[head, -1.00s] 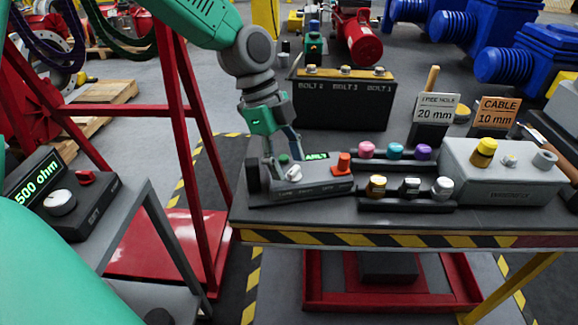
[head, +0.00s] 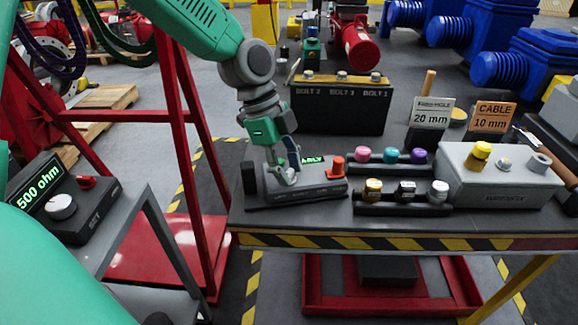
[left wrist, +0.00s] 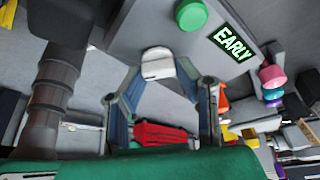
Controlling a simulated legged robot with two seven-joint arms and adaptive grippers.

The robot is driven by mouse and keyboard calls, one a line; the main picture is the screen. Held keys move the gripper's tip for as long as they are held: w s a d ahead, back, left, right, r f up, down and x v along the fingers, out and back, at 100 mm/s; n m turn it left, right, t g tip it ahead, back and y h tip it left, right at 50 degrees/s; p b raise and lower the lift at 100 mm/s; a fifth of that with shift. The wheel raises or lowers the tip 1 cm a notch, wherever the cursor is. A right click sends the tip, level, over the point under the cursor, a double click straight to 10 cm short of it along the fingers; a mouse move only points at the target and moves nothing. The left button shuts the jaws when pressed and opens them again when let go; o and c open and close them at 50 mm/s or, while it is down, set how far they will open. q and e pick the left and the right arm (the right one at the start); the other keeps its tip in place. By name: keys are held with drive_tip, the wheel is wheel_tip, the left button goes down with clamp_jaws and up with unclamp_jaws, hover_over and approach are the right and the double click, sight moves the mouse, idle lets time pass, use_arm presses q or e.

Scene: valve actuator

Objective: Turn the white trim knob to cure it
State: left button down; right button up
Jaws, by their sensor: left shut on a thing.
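The white trim knob (left wrist: 158,63) sits on the grey box (head: 315,190) at the left end of the table. The box's green-lit display reads EARLY in the left wrist view (left wrist: 232,42); the gripper partly covers it in the head view. My left gripper (head: 285,179) is down at the box from above. In the left wrist view, its fingertips (left wrist: 162,72) are on both sides of the white knob, shut on it. In the head view the fingers mostly hide the knob. My right gripper is not in view.
A green button (left wrist: 190,15) is beside the display. An orange-red knob (head: 337,167) stands at the box's right end. Racks of coloured knobs (head: 403,207) and a grey box with a yellow knob (head: 500,190) lie right. A black bolt block (head: 340,105) stands behind.

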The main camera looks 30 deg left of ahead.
use_arm(q)
drive_tip(key=n+p, duration=0.1)
drive_tip(key=n, duration=0.1)
drive_tip(key=n+t+p, duration=0.1)
drive_tip(key=p, duration=0.1)
drive_tip(key=shift+s+n+y, duration=0.2)
drive_tip(key=shift+n+y, duration=0.1)
drive_tip(key=shift+n, duration=0.1)
drive_tip(key=n+p, duration=0.1)
drive_tip(key=n, duration=0.1)
drive_tip(key=n+t+p, duration=0.1)
drive_tip(key=n+p, duration=0.1)
drive_tip(key=shift+s+f+n+t+y, duration=0.1)
drive_tip(key=shift+s+n+t+y, duration=0.1)
drive_tip(key=shift+n+t+y, duration=0.15)
drive_tip(key=n+y+p, duration=0.1)
drive_tip(key=n, duration=0.1)
drive_tip(key=n+p, duration=0.1)
drive_tip(key=n, duration=0.1)
drive_tip(key=shift+s+d+t+y+p, duration=0.1)
drive_tip(key=shift+d+t+y+p, duration=0.05)
drive_tip(key=shift+t+y+p, duration=0.2)
drive_tip(key=shift+d+f+n+t+y+p, duration=0.15)
drive_tip(key=shift+n+y+p, duration=0.35)
drive_tip(key=shift+n, duration=0.7)
drive_tip(key=shift+r+n+t+y+p, duration=0.15)
drive_tip(key=shift+n+y+p, duration=0.15)
drive_tip(key=shift+n+p, duration=0.6)
drive_tip(key=shift+f+n, duration=0.15)
drive_tip(key=shift+n, duration=0.2)
